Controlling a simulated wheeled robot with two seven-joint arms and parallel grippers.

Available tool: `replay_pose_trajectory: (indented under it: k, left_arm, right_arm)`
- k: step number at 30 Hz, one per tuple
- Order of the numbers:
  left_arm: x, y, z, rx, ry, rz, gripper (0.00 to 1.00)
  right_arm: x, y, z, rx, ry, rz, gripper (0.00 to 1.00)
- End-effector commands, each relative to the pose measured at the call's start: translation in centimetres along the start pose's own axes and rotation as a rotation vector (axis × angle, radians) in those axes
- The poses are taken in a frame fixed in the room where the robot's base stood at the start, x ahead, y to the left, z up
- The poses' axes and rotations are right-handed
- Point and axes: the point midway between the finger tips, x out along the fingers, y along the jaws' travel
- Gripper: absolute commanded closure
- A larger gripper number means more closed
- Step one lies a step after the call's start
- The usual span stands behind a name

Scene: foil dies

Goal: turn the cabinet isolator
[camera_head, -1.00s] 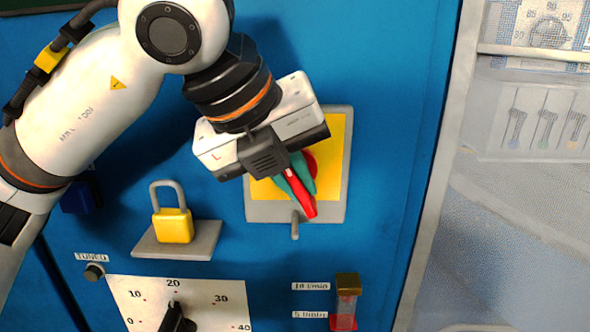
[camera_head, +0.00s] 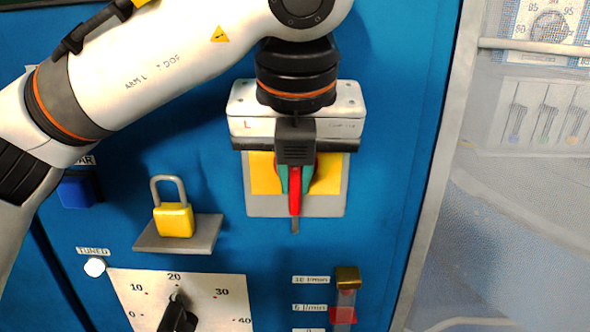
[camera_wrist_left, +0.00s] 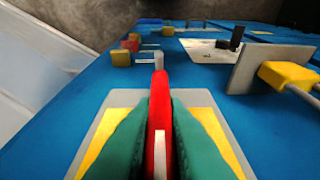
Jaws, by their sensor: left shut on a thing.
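The cabinet isolator is a red handle (camera_head: 295,200) on a yellow plate with a grey surround (camera_head: 328,205), fixed to the blue cabinet face. My left gripper (camera_head: 295,185) is shut on the red handle, its green fingers on either side of it. The handle points straight down in the head view. The left wrist view shows the red handle (camera_wrist_left: 160,115) upright between the green fingers. A small grey tab (camera_head: 295,226) sticks out just below the plate. The gripper body hides the upper part of the isolator. My right gripper is not in view.
A yellow padlock (camera_head: 174,220) stands on a grey shelf (camera_head: 200,236) left of the isolator. Below are a dial plate (camera_head: 215,287) with a black knob (camera_head: 178,316) and a flow gauge (camera_head: 346,295). A mesh panel (camera_head: 530,190) is at right.

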Motion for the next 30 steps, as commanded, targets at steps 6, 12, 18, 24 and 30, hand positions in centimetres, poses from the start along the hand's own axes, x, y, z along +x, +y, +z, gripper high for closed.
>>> replay_pose_trajectory:
  k: [6, 12, 18, 24, 30]
  left_arm:
    - [0.1, -0.1, 0.1, 0.003, -0.001, -0.006, 1.00]
    - [0.1, -0.1, 0.1, 0.002, -0.001, -0.005, 0.66]
    - [0.1, 0.0, 0.0, 0.001, -0.001, -0.003, 0.66]
    - [-1.0, 0.0, 0.0, 0.000, 0.002, -0.002, 0.66]
    - [-5.0, 0.0, 0.0, -0.002, 0.006, -0.003, 0.66]
  right_arm:
    - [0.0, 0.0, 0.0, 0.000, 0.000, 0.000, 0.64]
    - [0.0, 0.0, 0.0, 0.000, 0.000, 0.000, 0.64]
    - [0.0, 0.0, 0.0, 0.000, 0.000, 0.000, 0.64]
    - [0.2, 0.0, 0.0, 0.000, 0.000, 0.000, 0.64]
    - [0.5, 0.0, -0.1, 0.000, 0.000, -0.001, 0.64]
